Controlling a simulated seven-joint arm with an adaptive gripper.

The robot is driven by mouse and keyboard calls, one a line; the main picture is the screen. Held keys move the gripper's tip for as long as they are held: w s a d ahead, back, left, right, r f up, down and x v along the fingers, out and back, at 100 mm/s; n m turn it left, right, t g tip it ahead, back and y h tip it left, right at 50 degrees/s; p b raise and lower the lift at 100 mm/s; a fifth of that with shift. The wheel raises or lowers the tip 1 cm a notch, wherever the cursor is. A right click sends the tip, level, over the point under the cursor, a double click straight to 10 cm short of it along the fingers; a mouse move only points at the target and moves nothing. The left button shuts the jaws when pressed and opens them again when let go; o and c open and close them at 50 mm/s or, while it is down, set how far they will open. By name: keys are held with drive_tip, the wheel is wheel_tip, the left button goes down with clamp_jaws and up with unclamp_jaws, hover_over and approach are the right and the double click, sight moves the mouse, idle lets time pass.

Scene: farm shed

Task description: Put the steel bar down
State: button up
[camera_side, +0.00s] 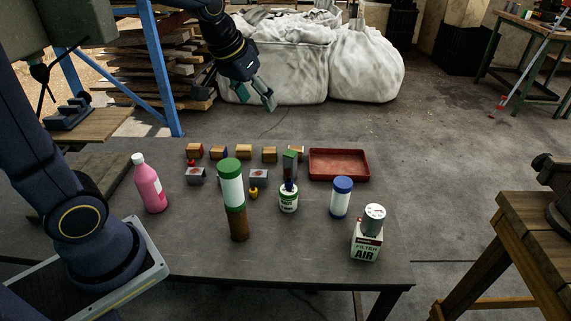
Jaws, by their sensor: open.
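A grey upright block (290,163) with a greenish top stands on the dark table (190,235), left of the red tray; it may be the steel bar, but it is too small to be certain. A dark bottle top in front hides its lower end. My gripper (256,98) hangs high beyond the table's back edge, above and left of the block and well apart from it. Its fingers are open, and I see nothing held between them.
A red tray (339,151) lies empty at the back right. Several small boxes (244,152) stand left of it. The front left is clear.

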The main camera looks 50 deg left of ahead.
drive_tip(key=s+d+m, duration=0.1)
drive_tip(key=s+d, duration=0.1)
drive_tip(key=s, duration=0.6)
drive_tip(key=s+d+r+m, duration=0.1)
drive_tip(key=s+d, duration=0.1)
drive_tip(key=s, duration=0.7)
drive_tip(key=shift+h, duration=0.3)
drive_tip(key=shift+s+r, duration=0.1)
